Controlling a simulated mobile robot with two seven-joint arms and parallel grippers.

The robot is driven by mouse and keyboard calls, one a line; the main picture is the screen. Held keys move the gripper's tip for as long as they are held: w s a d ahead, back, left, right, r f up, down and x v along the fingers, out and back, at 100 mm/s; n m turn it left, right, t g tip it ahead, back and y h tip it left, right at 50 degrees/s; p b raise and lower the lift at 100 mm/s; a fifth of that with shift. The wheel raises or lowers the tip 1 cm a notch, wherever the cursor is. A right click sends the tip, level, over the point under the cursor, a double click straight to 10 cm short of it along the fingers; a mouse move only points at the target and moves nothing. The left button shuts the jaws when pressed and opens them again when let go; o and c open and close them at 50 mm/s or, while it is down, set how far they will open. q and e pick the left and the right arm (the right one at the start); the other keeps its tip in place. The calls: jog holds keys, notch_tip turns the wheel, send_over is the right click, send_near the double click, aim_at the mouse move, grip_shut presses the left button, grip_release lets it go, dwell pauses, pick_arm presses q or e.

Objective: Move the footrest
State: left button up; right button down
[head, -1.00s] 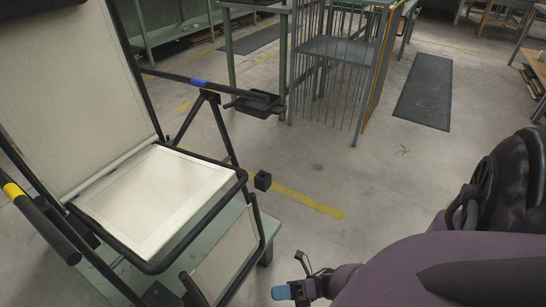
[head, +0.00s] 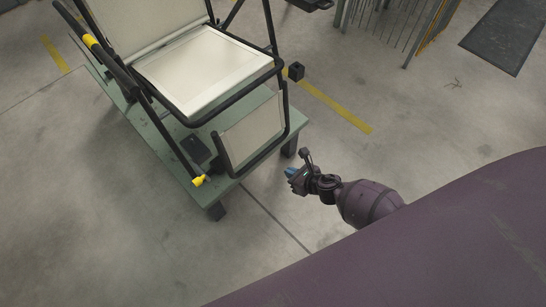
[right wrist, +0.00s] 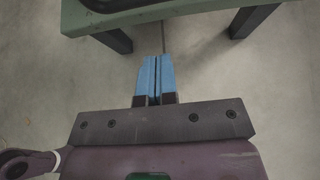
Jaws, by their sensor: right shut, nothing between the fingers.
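The footrest (head: 253,130) is a cream panel in a black tube frame. It hangs down at a slant from the front of the lounger seat (head: 204,68), over the near end of the green platform (head: 152,127). My right gripper (head: 290,173) is shut and empty, to the right of the platform's near corner and apart from the footrest. In the right wrist view, its blue fingers (right wrist: 155,76) are together, with the platform edge (right wrist: 170,12) ahead. A dark bar, perhaps the frame, shows above that edge. My left gripper is not in view.
A yellow-tipped lever (head: 198,181) reaches down to the platform's near left edge. A small black block (head: 296,71) shows right of the seat. A wire cage (head: 400,25) and a dark mat (head: 507,36) are at the far right. The floor around my right gripper is clear.

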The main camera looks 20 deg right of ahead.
jog(key=b, duration=0.5)
send_near(262, 154)
notch_tip(262, 154, down, 5)
jog(key=w+a, duration=0.2)
jog(key=w, duration=0.1)
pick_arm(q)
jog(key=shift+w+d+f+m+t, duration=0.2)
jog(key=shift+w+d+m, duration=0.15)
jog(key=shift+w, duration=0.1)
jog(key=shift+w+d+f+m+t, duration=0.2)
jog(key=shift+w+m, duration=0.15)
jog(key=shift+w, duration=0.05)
pick_arm(e)
jog(key=shift+w+a+h, duration=0.15)
jog(key=shift+w+h, duration=0.15)
jog(key=shift+w, duration=0.45)
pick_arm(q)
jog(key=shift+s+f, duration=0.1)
